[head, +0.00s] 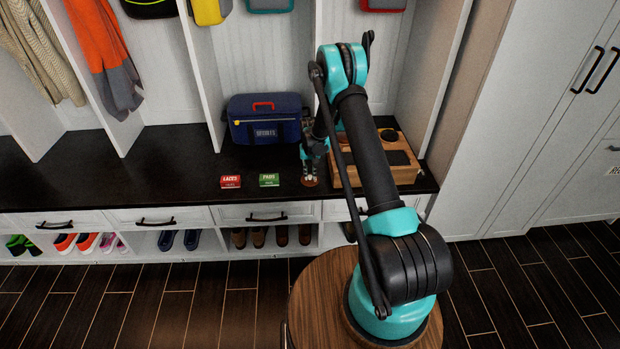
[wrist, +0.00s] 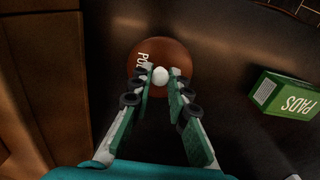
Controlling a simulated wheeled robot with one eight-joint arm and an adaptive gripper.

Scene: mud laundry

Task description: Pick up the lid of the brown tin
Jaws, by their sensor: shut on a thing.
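The round brown lid (wrist: 178,53) shows from above in the wrist view, with white lettering partly covered by a finger and a pale round knob (wrist: 160,76) at its middle. My gripper (wrist: 160,73) is shut on this knob, one finger on each side. In the head view my gripper (head: 310,172) points down at the dark bench, over the small brown round tin (head: 310,183). The fingers hide much of it there. I cannot tell whether the lid is seated on the tin or apart from it.
A green PADS box (head: 269,180) and a red LACES box (head: 230,182) lie to the left. A blue bag (head: 265,132) stands behind. A wooden box (head: 400,174) is close on the right. The bench (head: 160,170) is clear farther left.

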